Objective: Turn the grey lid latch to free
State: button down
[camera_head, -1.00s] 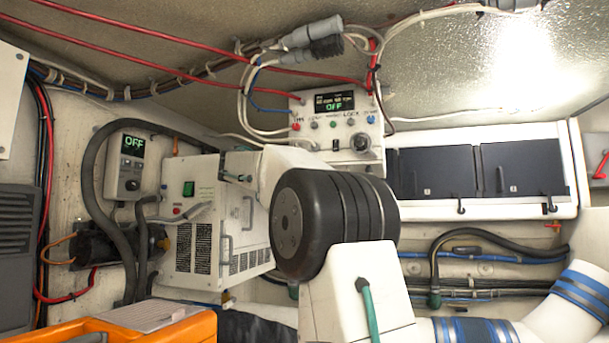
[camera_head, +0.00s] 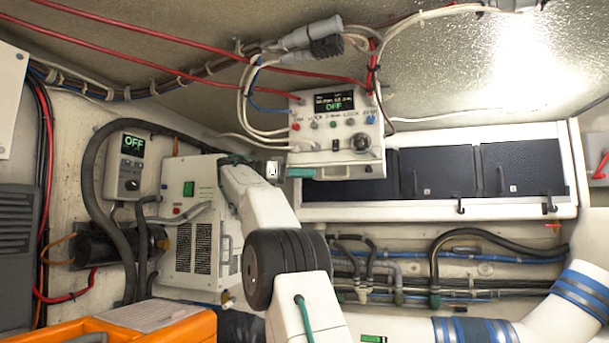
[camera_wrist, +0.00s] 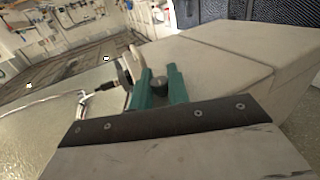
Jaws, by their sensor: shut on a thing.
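The pale control box (camera_head: 318,158) hangs at the centre of the head view, its display reading OFF. My gripper (camera_head: 299,172) reaches its lower left from the left. In the wrist view my gripper (camera_wrist: 161,87) has its two teal fingers on either side of a small dark grey round piece, apparently the grey lid latch (camera_wrist: 160,81). The fingers hide part of it, and how far it is turned cannot be told. In the head view this piece is not clearly visible. A pale box face fills the right of the wrist view.
Red, white and blue cables and a grey connector (camera_head: 310,36) hang above the control box. Dark-doored lockers (camera_head: 445,172) stand to its right. A white unit (camera_head: 190,205) is behind my arm at left. An orange case (camera_head: 190,328) lies at the lower left.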

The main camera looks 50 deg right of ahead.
dwell(0.3)
jog(key=c, duration=1.3)
grip_release()
jog(key=shift+c, duration=0.2)
